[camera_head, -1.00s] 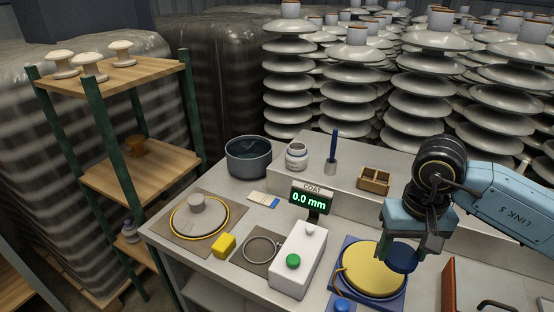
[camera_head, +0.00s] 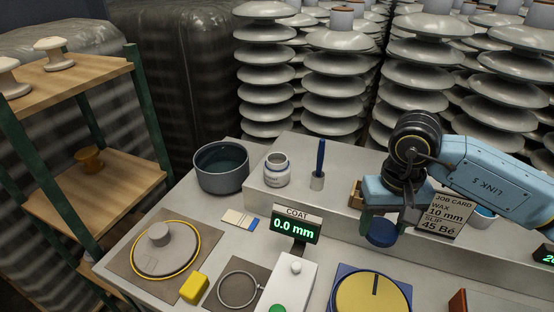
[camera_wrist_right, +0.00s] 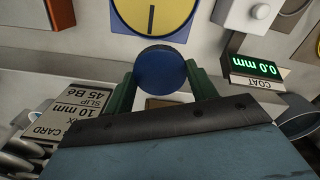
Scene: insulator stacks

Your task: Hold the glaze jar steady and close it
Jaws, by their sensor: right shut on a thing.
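The glaze jar (camera_head: 277,172) is a small white jar with a label, upright on the raised ledge at the back of the bench. Its top looks uncovered. My right gripper (camera_head: 381,228) is shut on a round blue lid (camera_head: 381,233) and holds it above the bench near the front of the ledge, to the right of the jar. The blue lid also shows between the green fingers in the right wrist view (camera_wrist_right: 159,82). The jar cannot be made out in the right wrist view. My left gripper is not in view.
A grey pot (camera_head: 221,168), the coat display (camera_head: 296,226) and a yellow disc (camera_head: 355,296) are on the bench. A shelf rack (camera_head: 95,190) stands left.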

